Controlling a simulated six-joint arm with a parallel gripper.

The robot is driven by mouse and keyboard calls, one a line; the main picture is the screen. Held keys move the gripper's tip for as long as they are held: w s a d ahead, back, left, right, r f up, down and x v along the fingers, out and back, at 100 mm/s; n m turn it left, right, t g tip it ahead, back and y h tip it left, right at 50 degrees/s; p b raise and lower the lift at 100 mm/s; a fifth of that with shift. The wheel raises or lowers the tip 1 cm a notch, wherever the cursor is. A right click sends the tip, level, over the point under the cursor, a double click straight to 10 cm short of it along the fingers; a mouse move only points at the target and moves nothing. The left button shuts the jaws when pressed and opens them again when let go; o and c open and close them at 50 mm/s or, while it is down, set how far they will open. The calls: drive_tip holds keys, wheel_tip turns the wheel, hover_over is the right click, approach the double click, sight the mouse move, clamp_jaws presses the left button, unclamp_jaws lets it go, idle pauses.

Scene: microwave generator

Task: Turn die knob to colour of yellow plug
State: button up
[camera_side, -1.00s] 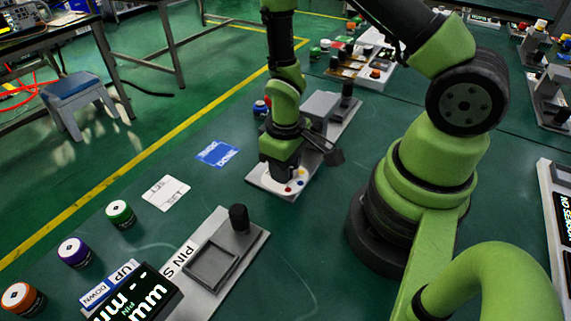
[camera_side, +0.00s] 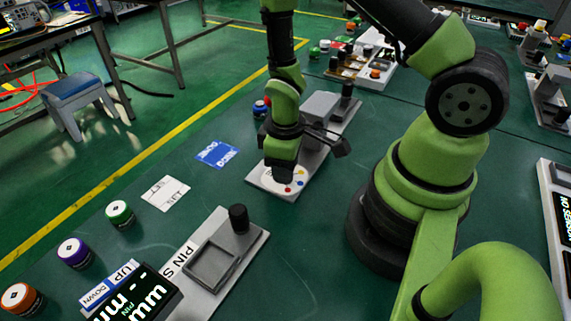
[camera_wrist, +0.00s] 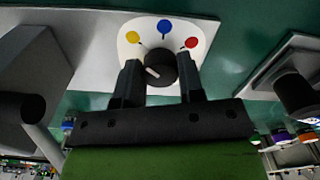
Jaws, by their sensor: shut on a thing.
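The black knob (camera_wrist: 162,66) sits on a white dial plate (camera_wrist: 143,22) in the wrist view. A yellow dot (camera_wrist: 133,36), a blue dot (camera_wrist: 164,27) and a red dot (camera_wrist: 191,42) lie around its upper side. A short white mark shows on the knob's left part, on a slant, not clearly lined up with any dot. My gripper (camera_wrist: 160,78) is shut on the knob, one finger on each side. In the side view my gripper (camera_side: 281,176) hides the knob and part of the dial plate (camera_side: 297,188). I cannot make out a yellow plug at this unit.
A grey block (camera_side: 320,106) and a black post (camera_side: 346,90) stand behind the dial on the same base. Blue (camera_side: 217,154) and white (camera_side: 166,193) labels lie left. A display unit (camera_side: 134,296) and several round jars stand at the near left. The table between is clear.

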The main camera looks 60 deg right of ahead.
drive_tip(key=o, duration=0.9)
wheel_tip(320, 180, up, 10)
drive_tip(key=s+a+r+m+t, duration=0.1)
drive_tip(key=s+r+m+t, duration=0.1)
drive_tip(key=r, duration=0.4)
drive_tip(key=s+a+r+m+t+y, duration=0.1)
drive_tip(key=s+r+m+t, duration=0.1)
drive_tip(key=r, duration=0.5)
drive_tip(key=s+a+r+m+t+y, duration=0.1)
drive_tip(key=s+r+m+t, duration=0.2)
drive_tip(key=r, duration=0.3)
drive_tip(key=shift+s+a+r, duration=0.2)
drive_tip(key=shift+s, duration=0.2)
drive_tip(key=shift+s+a+r, duration=0.2)
drive_tip(key=shift+s, duration=0.2)
